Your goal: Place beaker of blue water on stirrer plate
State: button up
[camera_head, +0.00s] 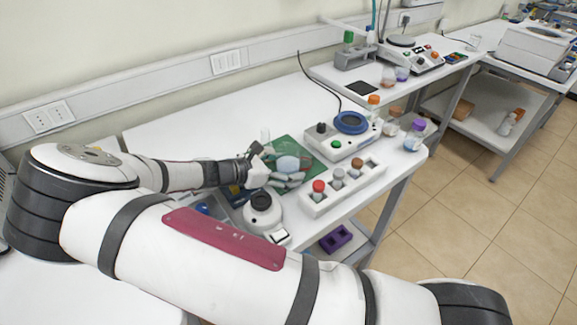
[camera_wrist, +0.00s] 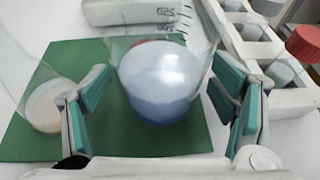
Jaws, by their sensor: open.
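A clear beaker of pale blue liquid (camera_wrist: 160,85) stands on a green mat in the wrist view, between the two fingers of my gripper (camera_wrist: 160,92). The fingers are open on either side of it, with visible gaps. In the head view the beaker (camera_head: 288,163) is partly hidden by my gripper (camera_head: 276,167). A white device with a round blue top (camera_head: 351,122), which looks like the stirrer plate, stands behind and right of the beaker; its top is bare.
The green mat (camera_wrist: 25,142) also carries a clear vessel with pale beige contents (camera_wrist: 45,108) at left. A white rack (camera_head: 345,190) with capped bottles stands right of the beaker. Several capped bottles stand right of the device. A white and black instrument (camera_head: 262,210) is close in front.

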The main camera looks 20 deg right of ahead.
jog(key=shift+d+f, duration=0.1)
jog(key=shift+d, duration=0.15)
jog(key=c, duration=1.5)
jog(key=shift+w, duration=0.1)
jog(key=shift+c, duration=0.6)
